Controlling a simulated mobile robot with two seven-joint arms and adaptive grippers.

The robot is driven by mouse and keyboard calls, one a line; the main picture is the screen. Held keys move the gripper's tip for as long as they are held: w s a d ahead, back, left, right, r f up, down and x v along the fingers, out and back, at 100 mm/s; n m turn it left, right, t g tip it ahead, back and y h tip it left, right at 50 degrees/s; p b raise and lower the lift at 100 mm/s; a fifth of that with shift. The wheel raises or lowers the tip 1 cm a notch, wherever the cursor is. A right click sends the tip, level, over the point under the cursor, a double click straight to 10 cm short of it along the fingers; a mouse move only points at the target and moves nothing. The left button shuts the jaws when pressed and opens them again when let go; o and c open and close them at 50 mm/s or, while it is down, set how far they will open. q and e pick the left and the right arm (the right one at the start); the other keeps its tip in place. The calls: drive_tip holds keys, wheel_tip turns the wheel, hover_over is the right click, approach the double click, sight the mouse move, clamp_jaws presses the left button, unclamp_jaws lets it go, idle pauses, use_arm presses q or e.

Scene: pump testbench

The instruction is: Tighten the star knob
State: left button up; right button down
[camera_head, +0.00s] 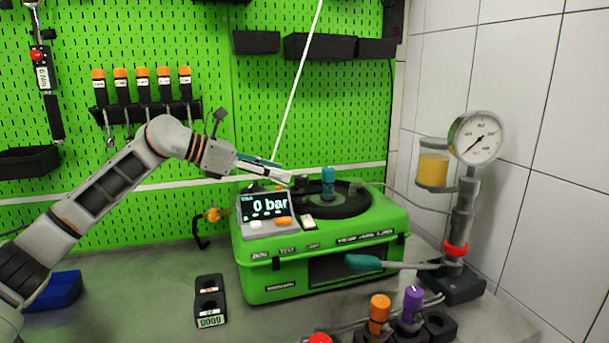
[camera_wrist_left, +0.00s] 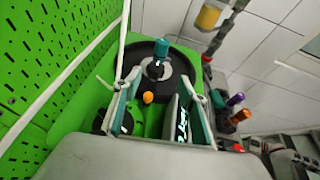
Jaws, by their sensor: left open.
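My left gripper (camera_head: 284,172) is open above the back left of the green pump case (camera_head: 370,240), behind the display. In the left wrist view its two fingers (camera_wrist_left: 160,85) stand apart with nothing held between them. Beyond them are a small orange knob (camera_wrist_left: 148,98) and a teal cylinder (camera_wrist_left: 156,66) on a round black disc. The teal cylinder also shows in the head view (camera_head: 328,182). A dark round part (camera_wrist_left: 108,120) on the case is partly hidden by the left finger. I cannot tell for certain which part is the star knob.
The display (camera_head: 268,207) reads 0 bar and stands close to my gripper. A pressure gauge (camera_head: 476,138) on a hand pump is at right. Orange (camera_head: 379,307) and purple (camera_head: 413,298) handles stand in front. A green pegboard (camera_head: 250,100) bounds the back.

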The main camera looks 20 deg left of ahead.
sight(297, 177)
use_arm(q)
drive_tip(key=shift+w+a+f, duration=0.1)
drive_tip(key=shift+w+a, duration=0.15)
drive_tip(key=shift+w+d+f, duration=0.1)
drive_tip(key=shift+w+d, duration=0.05)
drive_tip(key=shift+d, duration=0.05)
drive_tip(key=shift+x, duration=3.45)
drive_tip(key=c, duration=1.1)
